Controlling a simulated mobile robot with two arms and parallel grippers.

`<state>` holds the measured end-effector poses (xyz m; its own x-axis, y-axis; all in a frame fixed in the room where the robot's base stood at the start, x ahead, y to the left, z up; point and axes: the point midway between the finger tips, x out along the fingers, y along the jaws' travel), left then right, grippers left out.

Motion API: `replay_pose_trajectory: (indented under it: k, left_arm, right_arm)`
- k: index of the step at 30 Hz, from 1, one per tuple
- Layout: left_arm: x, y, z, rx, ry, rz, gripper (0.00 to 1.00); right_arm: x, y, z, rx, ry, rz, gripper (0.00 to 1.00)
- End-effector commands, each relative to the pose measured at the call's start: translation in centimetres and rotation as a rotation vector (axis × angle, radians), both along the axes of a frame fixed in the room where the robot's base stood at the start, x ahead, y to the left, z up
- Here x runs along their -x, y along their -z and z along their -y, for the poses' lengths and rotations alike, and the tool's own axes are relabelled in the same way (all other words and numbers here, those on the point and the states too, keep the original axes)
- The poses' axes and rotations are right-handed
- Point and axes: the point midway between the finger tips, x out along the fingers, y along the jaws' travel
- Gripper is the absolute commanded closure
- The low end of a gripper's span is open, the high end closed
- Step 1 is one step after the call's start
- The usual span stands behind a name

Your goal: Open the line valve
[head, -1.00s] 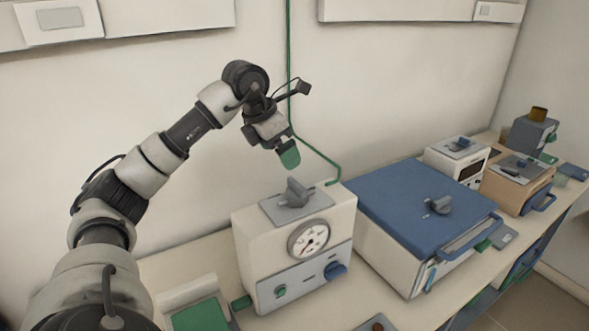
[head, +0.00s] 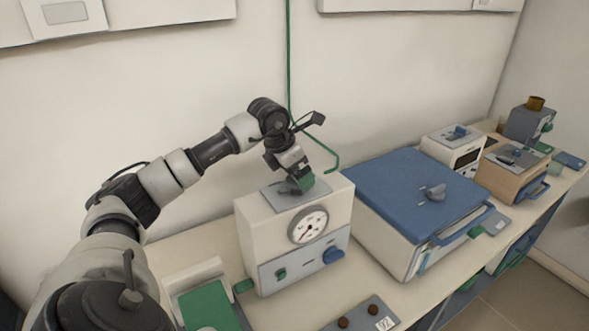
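The white control box (head: 247,238) with a round dial gauge (head: 308,227) stands on the bench below my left arm. On its top is a grey plate (head: 277,204) bearing a grey lever handle (head: 289,189), which I take for the line valve. My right gripper is out of view.
A blue-lidded furnace (head: 408,195) stands close right of the box. A green pipe (head: 323,147) runs down the wall behind my gripper. A green-topped tray (head: 208,306) lies at front left, and a grey plate with dark knobs (head: 366,314) at the front edge.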

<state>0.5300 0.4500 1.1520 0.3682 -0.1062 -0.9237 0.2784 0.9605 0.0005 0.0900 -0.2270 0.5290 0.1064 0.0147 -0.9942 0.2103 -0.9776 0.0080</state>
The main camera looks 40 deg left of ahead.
Motion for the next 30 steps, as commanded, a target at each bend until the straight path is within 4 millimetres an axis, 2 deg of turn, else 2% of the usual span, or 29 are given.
replay_pose_trajectory:
  k: [2,3,12,22,30]
  left_arm:
    - [0.01,0.01,0.0,0.0,0.0,0.0,0.02]
    - [0.01,0.0,-0.01,0.0,0.0,0.0,0.05]
    - [0.01,-0.04,-0.02,0.0,0.0,0.0,0.51]
    - [-0.01,-0.09,-0.11,-0.001,0.044,0.0,0.51]
    - [-0.07,-0.14,-0.23,0.0,0.214,0.001,0.51]
  right_arm:
    - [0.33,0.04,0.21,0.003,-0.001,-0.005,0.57]
    - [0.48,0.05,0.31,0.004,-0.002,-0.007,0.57]
    - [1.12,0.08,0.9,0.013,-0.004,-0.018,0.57]
    - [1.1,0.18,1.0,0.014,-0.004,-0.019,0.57]
    - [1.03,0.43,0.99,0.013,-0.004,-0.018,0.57]
